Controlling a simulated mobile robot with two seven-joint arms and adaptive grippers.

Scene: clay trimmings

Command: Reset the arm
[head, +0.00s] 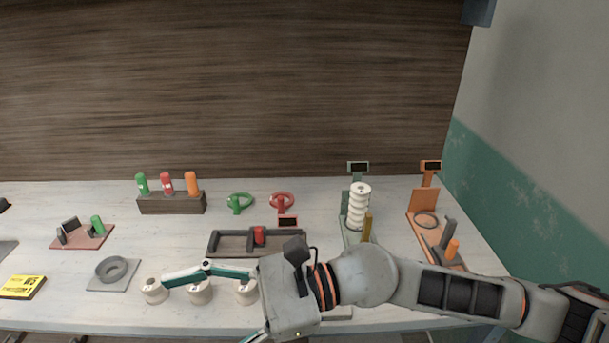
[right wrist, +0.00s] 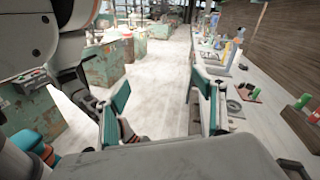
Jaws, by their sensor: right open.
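My right arm comes in from the right in the head view and reaches left across the table's front edge. My right gripper (head: 203,308) points left, its teal fingers wide apart. One finger is over the front of the table, close to several cream cups, and partly covers them; the other is mostly cut off by the bottom edge. In the right wrist view the gripper (right wrist: 158,88) is open and empty, with pale floor between its fingers. My left gripper shows in neither view.
The white table (head: 330,205) holds a wooden block with coloured cylinders (head: 172,204), a dark tray (head: 225,245), a grey ring on a plate (head: 111,270), a white coil stand (head: 358,205) and an orange stand (head: 424,200). Cream cups (head: 154,292) stand near the front edge.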

